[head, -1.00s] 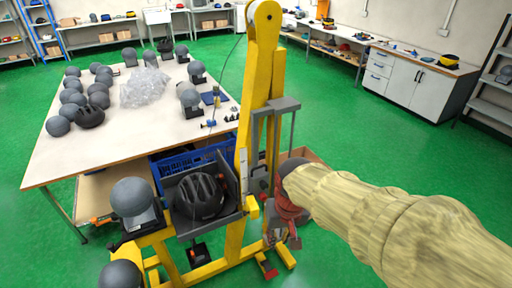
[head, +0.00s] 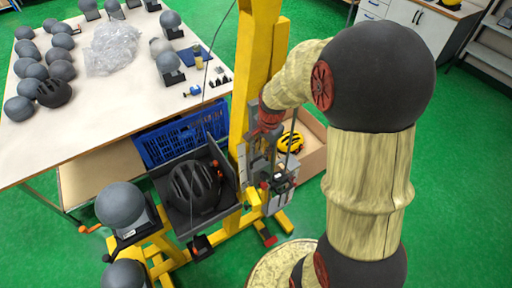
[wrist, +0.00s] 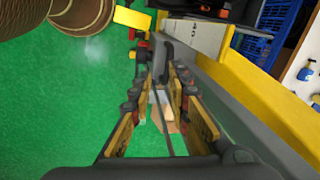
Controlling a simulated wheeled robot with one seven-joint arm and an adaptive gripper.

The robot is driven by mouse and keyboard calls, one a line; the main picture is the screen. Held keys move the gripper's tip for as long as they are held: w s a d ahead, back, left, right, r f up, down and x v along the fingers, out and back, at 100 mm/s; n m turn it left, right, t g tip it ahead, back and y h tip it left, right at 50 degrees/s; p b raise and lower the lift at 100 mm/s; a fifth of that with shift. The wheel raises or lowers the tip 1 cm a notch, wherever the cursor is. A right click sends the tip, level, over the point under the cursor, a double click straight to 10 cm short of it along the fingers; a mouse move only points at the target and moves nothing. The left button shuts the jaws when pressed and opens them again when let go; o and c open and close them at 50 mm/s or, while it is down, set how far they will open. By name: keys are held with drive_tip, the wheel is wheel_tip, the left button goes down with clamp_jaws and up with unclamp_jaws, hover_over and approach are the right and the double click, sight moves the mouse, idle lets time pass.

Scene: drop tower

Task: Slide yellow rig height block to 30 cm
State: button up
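The yellow drop tower (head: 258,70) stands in the middle of the head view, with a pale height scale (head: 241,160) on its side. The scale also shows in the wrist view (wrist: 262,45), with a "40" mark. A small yellow block (wrist: 132,18), which looks like the height block, is at the top of the wrist view, beyond my fingertips and apart from them. My gripper (wrist: 160,90) is open beside the tower, with a dark grey bracket and a thin rod showing between its fingers. In the head view my gripper (head: 276,185) is partly lost against the rig.
A black helmet (head: 195,187) sits in the grey tray beside the tower. A blue crate (head: 180,138) and a table (head: 130,100) with grey headforms are at left. A cardboard box (head: 312,150) with a yellow helmet is behind my gripper.

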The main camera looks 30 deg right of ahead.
sight(258, 158)
drive_tip(key=shift+w+d+r+m, duration=0.2)
drive_tip(key=shift+w+m, duration=0.45)
drive_tip(key=shift+m, duration=0.35)
drive_tip(key=shift+w+f, duration=0.25)
drive_tip(key=shift+f, duration=1.05)
drive_tip(key=shift+w+f, duration=0.3)
drive_tip(key=shift+f, duration=0.95)
drive_tip(key=shift+w+f, duration=0.25)
drive_tip(key=shift+f, duration=1.05)
drive_tip(key=shift+c, duration=0.2)
drive_tip(key=c, duration=0.4)
clamp_jaws()
